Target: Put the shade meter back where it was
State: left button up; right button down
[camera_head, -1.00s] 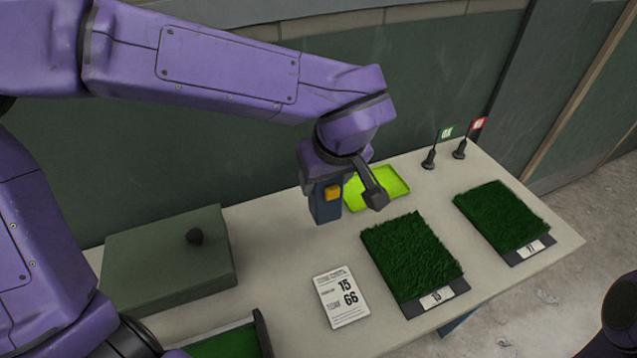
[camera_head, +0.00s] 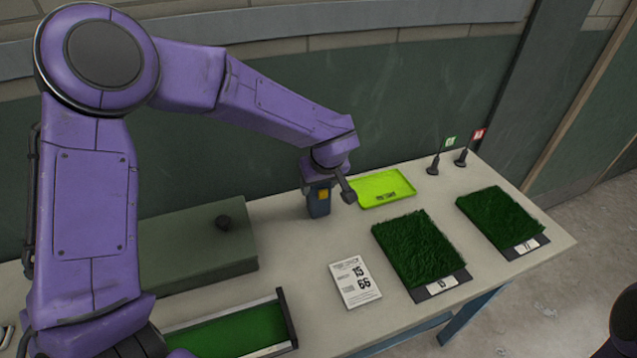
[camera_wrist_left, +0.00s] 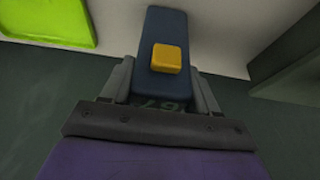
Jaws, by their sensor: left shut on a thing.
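The shade meter (camera_head: 318,204) is a dark blue block with a yellow button, upright at the back of the table, left of the lime green tray. My left gripper (camera_head: 322,186) comes down on it from above and is shut on it. In the left wrist view the meter (camera_wrist_left: 152,25) sits between the two grey fingers (camera_wrist_left: 160,85). I cannot tell whether its base touches the table or is just above it. My right gripper is not in view.
The lime green tray (camera_head: 372,200) lies empty just right of the meter. A green box (camera_head: 190,250) stands to the left. A number card (camera_head: 350,290), two turf samples (camera_head: 415,250) (camera_head: 500,218) and two small flags (camera_head: 450,142) (camera_head: 478,134) are on the table (camera_head: 300,245). A wall stands behind.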

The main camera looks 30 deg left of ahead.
pick_arm(q)
jog(key=shift+w+f, duration=0.2)
jog(key=shift+f, duration=0.05)
jog(key=o, duration=1.3)
jog(key=shift+w+f, duration=0.2)
jog(key=shift+w, duration=0.1)
jog(key=shift+o, duration=0.2)
jog(key=shift+s+r, duration=0.25)
jog(key=shift+r, duration=0.05)
jog(key=v, duration=1.2)
jog(key=shift+w, duration=0.2)
